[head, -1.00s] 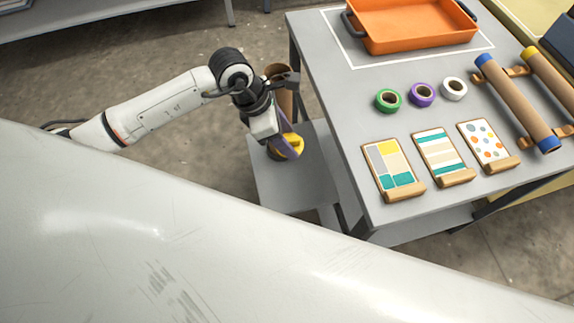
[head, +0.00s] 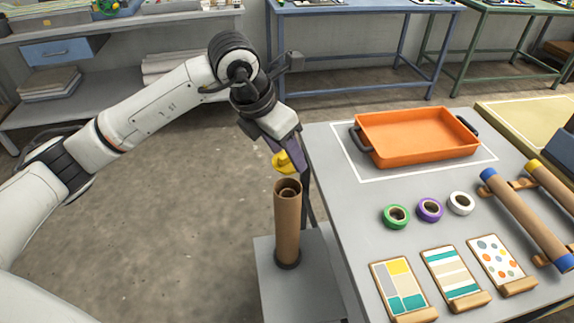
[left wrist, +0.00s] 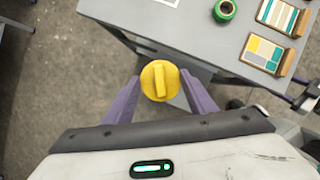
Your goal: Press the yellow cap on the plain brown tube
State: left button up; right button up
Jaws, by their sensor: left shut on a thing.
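My left gripper (head: 284,156) is shut on the yellow cap (head: 283,163). The cap also shows between the purple fingers in the left wrist view (left wrist: 159,80). The plain brown tube (head: 287,222) stands upright on a low grey stand (head: 262,260) left of the table. Its open top end faces up. In the head view the cap is just above the tube's top, with a small gap seeming to show between them. In the left wrist view the tube is not visible. My right gripper is not in view.
The grey table (head: 350,240) right of the tube holds an orange tray (head: 420,150), tape rolls (head: 430,210), patterned sample cards (head: 455,275) and capped brown tubes (head: 525,218) on wooden rests. Open floor lies left of the stand.

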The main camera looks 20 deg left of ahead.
aim_at(283, 164)
pick_arm(q)
jog(key=shift+s+f+b, duration=0.1)
jog(key=shift+f+b, duration=0.3)
jog(key=shift+f, duration=0.2)
jog(key=shift+f+b, duration=0.9)
jog(key=shift+f, duration=0.7)
jog(key=shift+f+b, duration=0.8)
jog(key=shift+f, duration=0.1)
jog(key=shift+r+b, duration=0.1)
jog(key=shift+b, duration=0.2)
jog(key=shift+f+b, duration=0.75)
jog(key=shift+b, duration=0.1)
jog(key=o, duration=1.7)
jog(key=shift+c, duration=0.2)
jog(key=shift+r, duration=0.1)
